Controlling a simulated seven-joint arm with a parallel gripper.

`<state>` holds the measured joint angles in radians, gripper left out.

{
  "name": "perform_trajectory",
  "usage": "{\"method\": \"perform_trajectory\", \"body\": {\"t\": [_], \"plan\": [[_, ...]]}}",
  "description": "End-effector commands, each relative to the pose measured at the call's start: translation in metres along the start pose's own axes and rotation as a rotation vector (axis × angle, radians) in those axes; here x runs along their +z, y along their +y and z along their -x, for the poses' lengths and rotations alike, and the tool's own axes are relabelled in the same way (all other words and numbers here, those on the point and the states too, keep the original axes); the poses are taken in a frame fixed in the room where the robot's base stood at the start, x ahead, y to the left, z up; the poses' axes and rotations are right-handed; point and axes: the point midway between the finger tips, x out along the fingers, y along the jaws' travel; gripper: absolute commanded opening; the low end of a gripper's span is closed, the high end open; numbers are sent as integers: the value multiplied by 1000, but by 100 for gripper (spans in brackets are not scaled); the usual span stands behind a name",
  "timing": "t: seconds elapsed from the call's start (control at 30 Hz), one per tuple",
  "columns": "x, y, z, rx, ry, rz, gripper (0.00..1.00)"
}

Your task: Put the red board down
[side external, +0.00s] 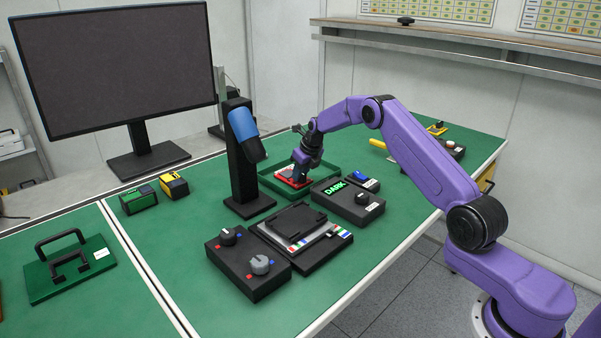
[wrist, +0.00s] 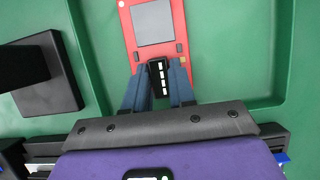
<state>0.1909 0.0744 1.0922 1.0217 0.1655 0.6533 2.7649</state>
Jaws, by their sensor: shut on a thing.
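The red board (wrist: 180,50) has a grey square on its face and a black block with pale marks at its near end. My gripper (wrist: 158,85) is shut on that black block, one blue-grey finger on each side. The board is over the green tray (wrist: 243,60) and lies inside its outline; I cannot tell whether it touches the tray floor. In the side external view the red board (side external: 292,177) shows below my gripper (side external: 302,165), over the tray (side external: 327,165). The gripper hides part of the board there.
A black stand with a blue head (side external: 243,150) rises left of the tray. In front are a box with a green "DARK" display (side external: 336,188), a black fixture (side external: 300,230) and a knob box (side external: 247,262). A large monitor (side external: 115,65) stands at the back left.

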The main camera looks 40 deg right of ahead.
Motion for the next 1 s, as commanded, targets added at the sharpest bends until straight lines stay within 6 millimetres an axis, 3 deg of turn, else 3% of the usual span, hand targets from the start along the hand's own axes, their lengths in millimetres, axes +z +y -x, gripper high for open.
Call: {"method": "perform_trajectory", "body": {"t": [0.23, 0.27, 0.3, 0.33, 0.73, 1.0], "plan": [[0, 0, -1, 0, -1, 1, 0], [0, 0, -1, 0, 0, 1, 31], [0, 0, -1, 0, 0, 1, 44], [0, 0, -1, 0, -1, 1, 50], [1, 0, 5, -1, -2, 0, 50], [2, 0, 44, -1, -3, 1, 50]]}}
